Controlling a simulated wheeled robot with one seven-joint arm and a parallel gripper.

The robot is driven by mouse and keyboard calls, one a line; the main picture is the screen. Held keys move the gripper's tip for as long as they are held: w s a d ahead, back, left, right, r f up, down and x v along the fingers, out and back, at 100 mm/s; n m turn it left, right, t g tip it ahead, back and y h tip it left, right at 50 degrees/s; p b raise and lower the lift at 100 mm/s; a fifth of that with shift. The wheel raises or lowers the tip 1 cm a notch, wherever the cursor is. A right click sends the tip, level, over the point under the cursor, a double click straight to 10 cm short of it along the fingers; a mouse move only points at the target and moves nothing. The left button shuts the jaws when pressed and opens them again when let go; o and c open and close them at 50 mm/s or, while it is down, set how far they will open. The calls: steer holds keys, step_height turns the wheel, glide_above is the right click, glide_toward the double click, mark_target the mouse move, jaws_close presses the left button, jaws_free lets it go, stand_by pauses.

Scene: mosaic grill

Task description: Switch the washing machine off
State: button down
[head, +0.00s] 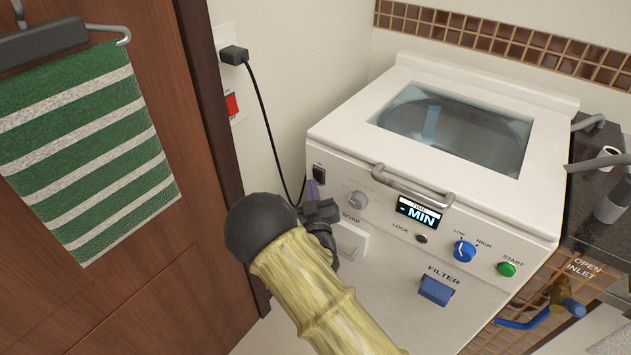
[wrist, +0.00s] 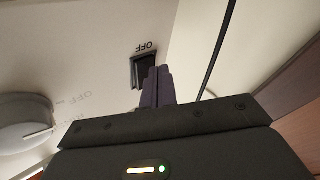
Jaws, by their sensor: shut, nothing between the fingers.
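The white washing machine (head: 335,145) stands against the wall, with its glass-topped lid closed. Its black rocker switch (head: 319,173) is at the front panel's upper left. In the wrist view the switch (wrist: 145,70) shows close up beside the word OFF, which appears upside down. My gripper (head: 313,192) is shut and empty, its purple-grey fingertips right at the switch. In the wrist view the fingertips (wrist: 159,71) overlap the switch's edge; I cannot tell whether they touch it. The display (head: 419,212) is lit and reads "- MIN".
A grey dial (head: 357,200) and the soap drawer (head: 349,241) are close to my gripper. A black cord hangs from the wall plug (head: 234,55) behind it. A wooden door with a striped towel (head: 85,140) stands left. The handle (head: 412,187) juts from the front.

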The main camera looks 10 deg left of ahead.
steer(key=shift+s, duration=0.2)
steer(key=shift+s+a+r, duration=0.1)
steer(key=shift+s+a, duration=0.05)
steer(key=shift+s, duration=0.25)
steer(key=shift+s, duration=0.1)
steer(key=s, duration=0.1)
steer(key=s+a, duration=0.1)
steer(key=s, duration=0.1)
steer(key=s+a, duration=0.1)
steer(key=shift+s+r, duration=0.2)
steer(key=shift+r, duration=0.15)
stand_by(0.6)
